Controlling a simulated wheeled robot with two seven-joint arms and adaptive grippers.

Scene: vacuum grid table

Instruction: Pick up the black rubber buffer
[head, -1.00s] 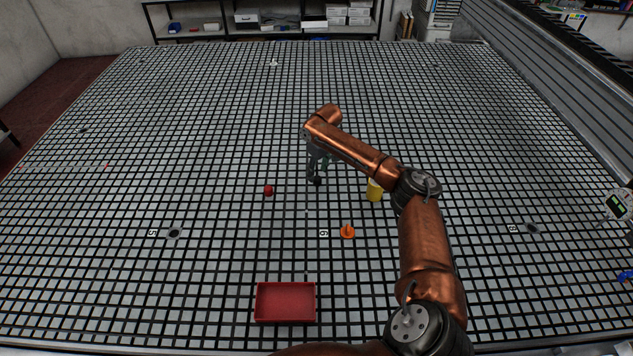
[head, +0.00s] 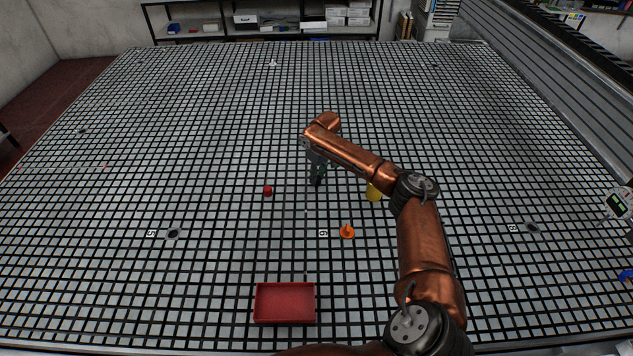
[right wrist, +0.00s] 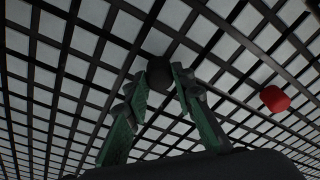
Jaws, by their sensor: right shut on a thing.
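The black rubber buffer (right wrist: 159,74) shows in the right wrist view as a dark rounded block between the fingertips of my right gripper (right wrist: 160,88). The two green-and-black fingers are shut on its sides. In the head view, my right gripper (head: 317,181) points down at the table near its middle, and the buffer is hard to tell apart from the dark fingers there. I cannot tell whether the buffer touches the table. My left gripper is not in view.
A red piece (head: 267,190) stands left of the gripper, a yellow cylinder (head: 373,192) to its right, partly behind my arm. An orange cone-like piece (head: 347,232) is nearer. A red tray (head: 285,303) lies at the front. The grid table (head: 200,120) is otherwise mostly clear.

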